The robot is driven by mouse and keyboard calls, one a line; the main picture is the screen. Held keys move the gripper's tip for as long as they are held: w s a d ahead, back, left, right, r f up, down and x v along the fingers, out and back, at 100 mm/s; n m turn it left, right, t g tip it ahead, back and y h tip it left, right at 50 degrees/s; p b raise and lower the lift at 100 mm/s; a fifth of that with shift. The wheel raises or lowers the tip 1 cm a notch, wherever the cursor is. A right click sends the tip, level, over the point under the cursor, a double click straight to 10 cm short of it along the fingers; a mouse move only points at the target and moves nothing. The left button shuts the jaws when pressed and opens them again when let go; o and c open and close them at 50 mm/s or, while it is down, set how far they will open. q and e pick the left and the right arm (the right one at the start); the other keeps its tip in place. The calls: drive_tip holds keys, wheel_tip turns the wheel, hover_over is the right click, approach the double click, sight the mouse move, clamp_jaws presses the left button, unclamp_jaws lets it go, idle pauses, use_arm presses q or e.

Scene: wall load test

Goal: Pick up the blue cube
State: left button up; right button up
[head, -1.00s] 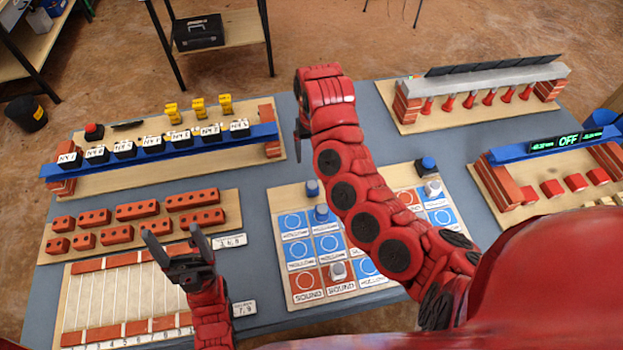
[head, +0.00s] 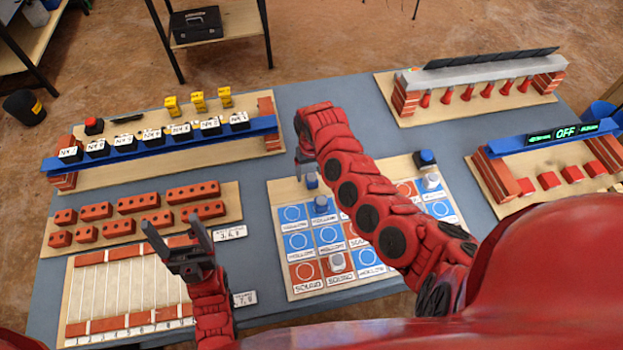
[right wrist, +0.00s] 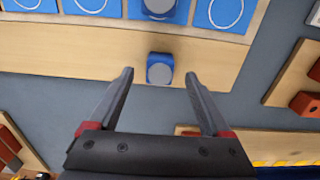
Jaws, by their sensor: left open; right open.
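A small blue cube (right wrist: 159,69) shows in the right wrist view on the bare wooden strip of the board (right wrist: 95,50). In the head view a blue cube (head: 311,181) stands at the board's top edge, just below my right gripper (head: 304,168). My right gripper, also in the right wrist view (right wrist: 159,74), is open, with the cube between its fingertips in the picture; I cannot tell the height gap. My left gripper (head: 176,232) is open and empty above the slotted board at left.
Other blue pieces stand on the board: one on a blue square (head: 321,205), one at the top right corner (head: 425,159). Red bricks (head: 138,203) and a blue-beamed rack (head: 160,143) lie left.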

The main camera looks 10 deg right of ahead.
sight(312, 177)
drive_tip(key=shift+w+f, duration=0.15)
drive_tip(key=shift+f, duration=1.85)
clamp_jaws()
